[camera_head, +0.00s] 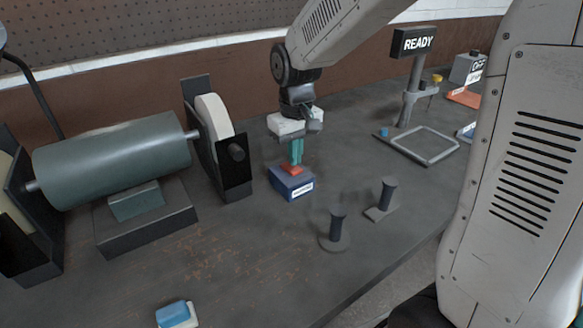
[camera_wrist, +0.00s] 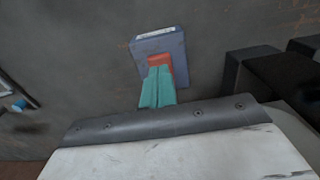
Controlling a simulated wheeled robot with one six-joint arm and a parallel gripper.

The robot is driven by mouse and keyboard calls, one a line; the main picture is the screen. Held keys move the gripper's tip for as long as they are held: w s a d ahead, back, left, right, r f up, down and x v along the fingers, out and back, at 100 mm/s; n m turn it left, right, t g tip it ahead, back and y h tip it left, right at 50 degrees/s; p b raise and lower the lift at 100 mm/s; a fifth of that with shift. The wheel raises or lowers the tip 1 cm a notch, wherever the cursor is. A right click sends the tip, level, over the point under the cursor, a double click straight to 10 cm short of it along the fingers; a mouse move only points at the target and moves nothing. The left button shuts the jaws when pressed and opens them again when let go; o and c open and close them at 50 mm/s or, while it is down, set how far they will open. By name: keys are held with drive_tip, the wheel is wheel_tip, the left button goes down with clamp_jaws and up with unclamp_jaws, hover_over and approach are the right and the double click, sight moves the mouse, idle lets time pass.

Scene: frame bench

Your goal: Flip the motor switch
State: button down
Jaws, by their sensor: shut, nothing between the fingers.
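The motor switch is a blue box (camera_head: 293,187) with a red rocker (camera_head: 291,169) on top, standing on the bench right of the grinder. In the wrist view the blue box (camera_wrist: 178,47) and part of the red rocker (camera_wrist: 160,60) show just beyond the fingers. My gripper (camera_head: 295,161) is shut and empty, its teal fingers pointing down at the rocker. The fingertips (camera_wrist: 158,72) overlap the rocker in both views, and I cannot tell whether they touch it. The fingers hide part of the rocker.
A bench grinder (camera_head: 112,157) with a pale wheel (camera_head: 213,117) stands close on the left. Two dark posts (camera_head: 336,229) (camera_head: 387,193) stand at the right front. A grey frame stand (camera_head: 425,146) and a READY sign (camera_head: 413,42) are behind right. A blue-and-white block (camera_head: 176,314) lies at the front.

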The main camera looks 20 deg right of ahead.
sight(295, 169)
drive_tip(key=shift+f, duration=0.95)
idle(0.3)
drive_tip(key=shift+r, duration=3.5)
drive_tip(key=s+d+r+m, duration=0.1)
drive_tip(key=s, duration=1.1)
drive_tip(key=s+d+r+m+t, duration=0.1)
drive_tip(key=s+d+r, duration=0.1)
drive_tip(key=s, duration=1.1)
drive_tip(key=shift+d+r, duration=0.15)
drive_tip(key=shift+r, duration=0.05)
